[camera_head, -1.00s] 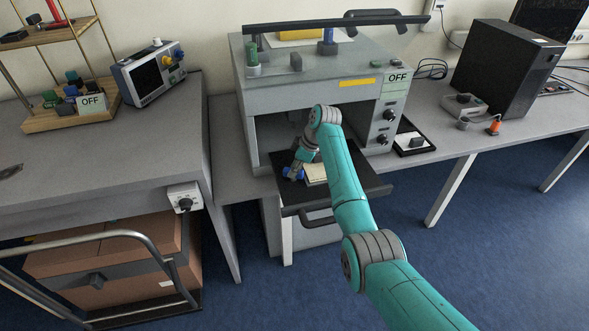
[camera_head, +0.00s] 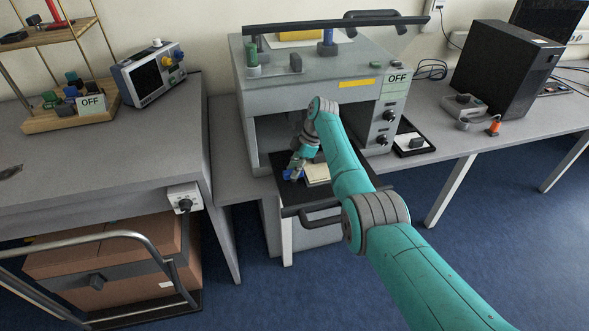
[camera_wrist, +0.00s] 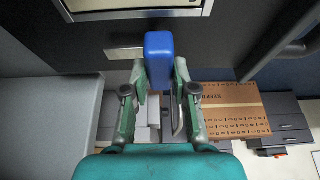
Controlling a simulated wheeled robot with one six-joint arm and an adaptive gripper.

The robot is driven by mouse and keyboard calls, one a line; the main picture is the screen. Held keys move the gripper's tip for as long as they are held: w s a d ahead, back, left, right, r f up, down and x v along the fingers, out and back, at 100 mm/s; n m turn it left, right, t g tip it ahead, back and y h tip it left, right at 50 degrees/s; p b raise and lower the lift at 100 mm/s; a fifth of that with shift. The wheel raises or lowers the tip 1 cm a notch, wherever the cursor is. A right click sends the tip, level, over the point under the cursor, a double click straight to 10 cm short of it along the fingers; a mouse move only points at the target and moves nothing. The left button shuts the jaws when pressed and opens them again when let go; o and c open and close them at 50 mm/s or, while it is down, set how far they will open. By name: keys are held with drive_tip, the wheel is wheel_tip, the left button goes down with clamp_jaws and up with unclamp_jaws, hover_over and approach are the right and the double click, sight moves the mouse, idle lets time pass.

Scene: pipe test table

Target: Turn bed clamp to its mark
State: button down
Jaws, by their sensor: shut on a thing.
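The bed clamp is a blue block-shaped handle (camera_wrist: 158,58) at the front of the dark pull-out bed (camera_wrist: 85,50) in the wrist view. My gripper (camera_wrist: 160,82) is shut on it, with one finger on each side of its near end. In the head view, my gripper (camera_head: 297,169) is over the bed's left front, and the blue clamp (camera_head: 289,174) shows partly beside it. A pale metal strip (camera_wrist: 122,53) lies just left of the clamp in the wrist view. I cannot tell whether this is the mark.
The bed sticks out of the grey machine (camera_head: 310,88), with a dark handle (camera_head: 322,221) at its front. A cream block (camera_head: 317,174) lies on the bed, right of my gripper. A grey bench (camera_head: 100,150) stands to the left. Blue floor is open at the right.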

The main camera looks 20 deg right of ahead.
drive_tip(key=c, duration=0.9)
unclamp_jaws()
drive_tip(key=shift+r, duration=0.1)
drive_tip(key=v, duration=1.1)
drive_tip(key=shift+d+r, duration=0.15)
drive_tip(key=shift+r, duration=0.25)
